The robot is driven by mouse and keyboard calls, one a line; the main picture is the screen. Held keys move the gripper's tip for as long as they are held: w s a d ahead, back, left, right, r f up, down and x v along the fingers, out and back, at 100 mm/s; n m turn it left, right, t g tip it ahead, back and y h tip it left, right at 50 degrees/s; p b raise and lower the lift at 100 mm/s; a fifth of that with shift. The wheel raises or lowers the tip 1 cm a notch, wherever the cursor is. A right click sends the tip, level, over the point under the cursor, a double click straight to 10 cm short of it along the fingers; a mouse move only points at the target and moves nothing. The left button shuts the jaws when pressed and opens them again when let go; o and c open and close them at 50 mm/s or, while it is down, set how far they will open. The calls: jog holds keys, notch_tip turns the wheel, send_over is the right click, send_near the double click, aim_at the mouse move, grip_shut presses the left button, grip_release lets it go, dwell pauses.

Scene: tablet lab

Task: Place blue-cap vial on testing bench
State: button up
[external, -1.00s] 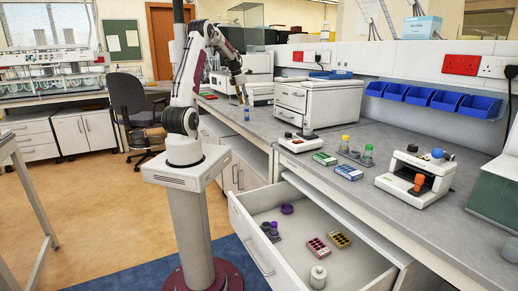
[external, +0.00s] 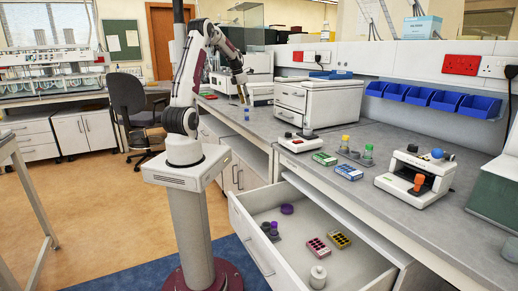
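The blue-cap vial (external: 247,115) is small in the external view, at the left end of the long grey bench (external: 283,122). It looks upright and appears to stand on the bench top, near its front edge. My gripper (external: 245,102) points down just above the vial, with its fingertips close to the cap. The fingers are too small to tell whether they touch the cap or are apart from it.
A white drawer unit (external: 319,102) stands right of my gripper. An open drawer (external: 340,268) below holds several items.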

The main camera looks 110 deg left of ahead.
jog(key=w+d+r+m+t, duration=0.1)
jog(key=w+d+r+m, duration=0.3)
jog(key=w+d+m, duration=0.5)
jog(key=w+d+r+m, duration=0.4)
jog(key=w+d+m, duration=0.2)
jog(key=w+d, duration=0.45)
jog(key=w+d+r+m+t, duration=0.1)
jog(key=w+d+m, duration=0.2)
jog(key=d+m, duration=0.3)
jog(key=w+d+r+m, duration=0.2)
jog(key=d+m, duration=0.2)
jog(key=d, duration=0.5)
jog(key=s+d+f+m+t+h, duration=0.1)
jog(key=s+d+m, duration=0.3)
jog(key=d+m, duration=0.6)
jog(key=s+d+f+m+h, duration=0.1)
jog(key=s+d+m, duration=0.3)
jog(key=d+m, duration=0.7)
jog(key=shift+d+f+m+t+h, duration=0.35)
jog(key=shift+d+f, duration=0.25)
jog(key=shift+d, duration=0.45)
jog(key=shift+s, duration=0.1)
